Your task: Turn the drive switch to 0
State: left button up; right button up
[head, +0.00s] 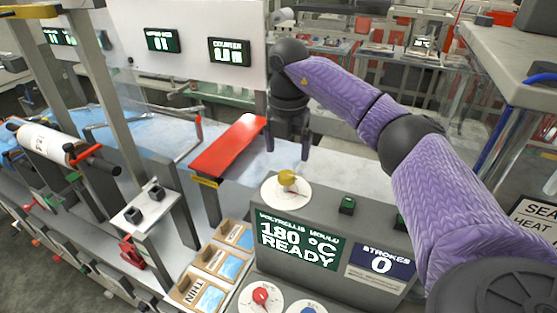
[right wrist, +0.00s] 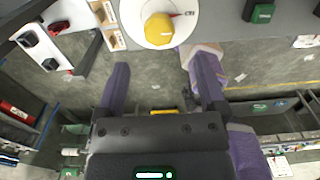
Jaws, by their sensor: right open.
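A yellow knob (head: 287,178) sits on a round white dial (head: 272,192) on top of the grey console. I cannot read its label, so I cannot tell whether it is the drive switch. In the right wrist view the yellow knob (right wrist: 158,29) lies beyond the fingertips, with a small red pointer to its right. A red knob (head: 261,295) and a blue knob (head: 307,309) sit on white dials lower on the console. My right gripper (head: 288,148) is open and empty, fingers down, above and behind the yellow knob, apart from it. My left gripper is not visible.
The console (head: 335,200) shows a green screen (head: 298,241) reading 180 °C READY and a strokes display (head: 380,264) reading 0. A green button (head: 347,205) is right of the yellow knob. A red sloped plate (head: 228,146) stands left of my gripper. Trays (head: 213,260) lie at the console's left.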

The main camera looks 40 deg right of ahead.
aim_at(287, 174)
notch_tip(287, 174, down, 6)
jog(key=shift+r, duration=0.2)
jog(key=shift+f, duration=0.4)
grip_shut()
